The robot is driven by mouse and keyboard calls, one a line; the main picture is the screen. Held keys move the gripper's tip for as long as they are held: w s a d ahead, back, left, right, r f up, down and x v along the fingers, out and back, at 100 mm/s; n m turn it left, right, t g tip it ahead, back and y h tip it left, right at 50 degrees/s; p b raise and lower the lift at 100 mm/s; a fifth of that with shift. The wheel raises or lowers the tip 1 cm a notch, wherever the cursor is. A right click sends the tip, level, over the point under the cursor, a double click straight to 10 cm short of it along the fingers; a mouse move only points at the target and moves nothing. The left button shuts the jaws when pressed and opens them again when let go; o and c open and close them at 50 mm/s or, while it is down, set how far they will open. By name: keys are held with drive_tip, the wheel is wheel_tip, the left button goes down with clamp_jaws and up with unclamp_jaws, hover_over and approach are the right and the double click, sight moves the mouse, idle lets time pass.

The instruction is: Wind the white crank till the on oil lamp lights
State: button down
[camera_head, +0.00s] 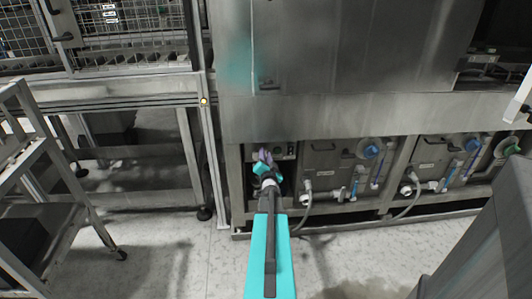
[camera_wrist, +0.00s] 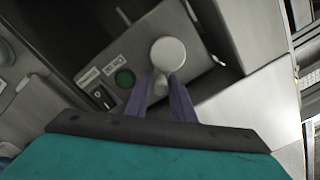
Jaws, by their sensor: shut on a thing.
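The white crank (camera_wrist: 168,53) shows in the wrist view as a round white knob with a pale stem, standing out from a grey metal panel. My gripper (camera_wrist: 160,82) has its two purple fingers shut on the stem just below the knob. A round green lamp (camera_wrist: 125,78) sits on the panel to the left of the crank; it looks dark green, with no clear glow. In the head view my gripper (camera_head: 265,156) reaches into the low bay at the machine's left end and hides the crank there.
A black switch (camera_wrist: 103,97) and small labels (camera_wrist: 88,76) sit beside the lamp. Right of my arm are grey boxes (camera_head: 325,165) with hoses and blue-capped fittings (camera_head: 371,151). A metal rack (camera_head: 45,200) stands at left. Pale floor (camera_head: 170,255) is open between.

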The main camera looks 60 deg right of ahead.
drive_tip(key=shift+s+f, duration=0.1)
drive_tip(key=shift+f, duration=0.2)
drive_tip(key=c, duration=1.6)
unclamp_jaws()
drive_tip(key=shift+c, duration=0.2)
drive_tip(key=shift+r, duration=0.1)
drive_tip(key=shift+a, duration=0.1)
drive_tip(key=p+v, duration=0.5)
drive_tip(key=v, duration=0.8)
drive_tip(key=shift+a, duration=0.25)
drive_tip(key=shift+s, duration=0.15)
